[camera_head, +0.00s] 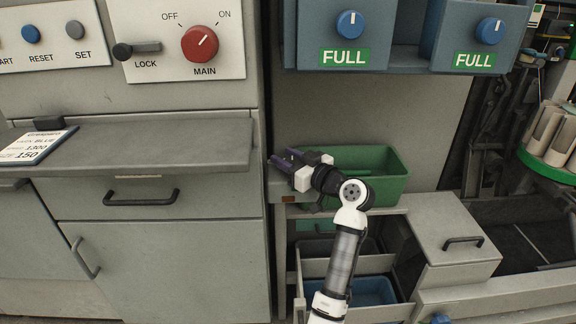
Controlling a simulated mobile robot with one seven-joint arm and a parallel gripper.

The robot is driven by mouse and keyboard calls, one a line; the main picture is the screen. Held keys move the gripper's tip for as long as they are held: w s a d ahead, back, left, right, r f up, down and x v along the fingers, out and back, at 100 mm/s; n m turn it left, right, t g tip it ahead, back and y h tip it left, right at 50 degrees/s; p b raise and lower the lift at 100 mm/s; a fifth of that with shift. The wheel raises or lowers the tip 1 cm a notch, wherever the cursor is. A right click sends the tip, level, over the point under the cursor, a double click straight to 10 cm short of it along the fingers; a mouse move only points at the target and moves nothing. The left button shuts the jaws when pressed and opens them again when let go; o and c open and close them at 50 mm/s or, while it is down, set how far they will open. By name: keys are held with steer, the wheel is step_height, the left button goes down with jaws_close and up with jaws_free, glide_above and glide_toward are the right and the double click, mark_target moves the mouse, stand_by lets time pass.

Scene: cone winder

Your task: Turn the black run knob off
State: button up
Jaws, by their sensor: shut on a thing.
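My gripper (283,158) is just right of the grey cabinet's right edge, near the green bin, with its dark fingers pointing left. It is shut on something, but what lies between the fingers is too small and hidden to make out. I cannot pick out a black run knob in this view; it may be hidden by my gripper. The knob marked MAIN (200,45) is red, and its white mark points up and right toward ON. The black lever marked LOCK (136,49) lies to its left.
A green bin (385,190) stands right behind my gripper. A grey worktop (170,145) juts out at left, above a drawer with a black handle (141,199). Blue boxes with FULL labels (346,57) hang above. A grey drawer box (452,222) stands at right.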

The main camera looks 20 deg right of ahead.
steer(key=shift+y, duration=0.3)
steer(key=o, duration=1)
steer(key=shift+s, duration=0.1)
steer(key=v, duration=1.3)
steer(key=shift+s+d+r, duration=0.1)
steer(key=shift+s+d, duration=0.05)
steer(key=shift+s, duration=0.1)
